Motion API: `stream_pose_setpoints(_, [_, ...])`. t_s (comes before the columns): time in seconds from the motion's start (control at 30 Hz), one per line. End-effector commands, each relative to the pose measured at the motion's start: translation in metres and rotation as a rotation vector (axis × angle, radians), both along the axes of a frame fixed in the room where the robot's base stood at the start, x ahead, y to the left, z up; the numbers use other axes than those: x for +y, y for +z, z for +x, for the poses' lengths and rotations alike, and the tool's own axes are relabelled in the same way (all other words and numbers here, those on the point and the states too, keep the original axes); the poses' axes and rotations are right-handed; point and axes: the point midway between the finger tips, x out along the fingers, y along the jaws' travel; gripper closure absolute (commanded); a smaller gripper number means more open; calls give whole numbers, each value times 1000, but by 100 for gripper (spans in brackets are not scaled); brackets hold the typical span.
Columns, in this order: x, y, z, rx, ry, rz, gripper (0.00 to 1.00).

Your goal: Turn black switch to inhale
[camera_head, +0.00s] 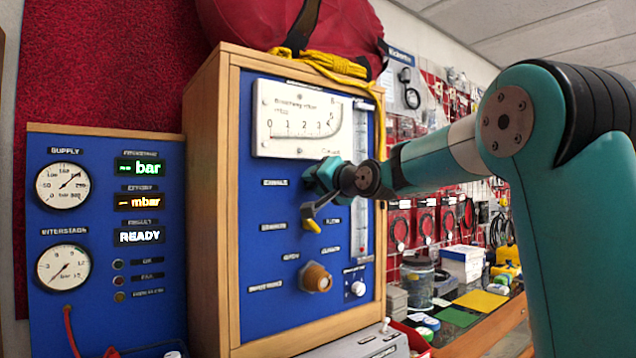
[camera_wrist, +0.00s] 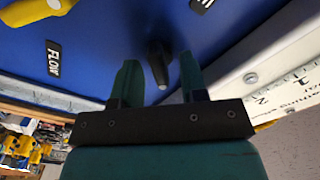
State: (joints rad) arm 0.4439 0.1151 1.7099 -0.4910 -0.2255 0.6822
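The black switch (camera_wrist: 158,62) shows in the wrist view as a dark lever on the blue panel (camera_head: 245,262). My gripper (camera_wrist: 159,68) is open, with one finger on each side of the switch and visible gaps between. In the head view my gripper (camera_head: 320,182) is at the panel below the large dial and hides the black switch. An "EXHALE" label (camera_head: 275,182) shows to its left. I cannot see an "INHALE" label.
A yellow switch (camera_head: 312,225) sits just below my gripper; it also shows in the wrist view (camera_wrist: 36,10). Below are a brass-coloured knob (camera_head: 316,278) and a small white knob (camera_head: 357,288). A clear flow tube (camera_head: 361,215) stands at right. A display (camera_head: 139,236) reads "READY".

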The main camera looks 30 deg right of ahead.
Motion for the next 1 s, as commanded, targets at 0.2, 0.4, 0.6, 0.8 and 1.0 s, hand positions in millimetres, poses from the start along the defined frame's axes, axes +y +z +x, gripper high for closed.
stream_pose_setpoints(0.2, [-1,-1,-14,-1,-1,-1,61])
stream_pose_setpoints(0.4, [-3,-3,-60,-3,-6,-3,61])
stream_pose_setpoints(0.6, [-6,-3,-112,-3,-9,-3,61])
stream_pose_setpoints(0.8, [-7,-2,-153,-1,-6,-1,61])
stream_pose_setpoints(1.0, [-7,-1,-171,-1,-2,0,61])
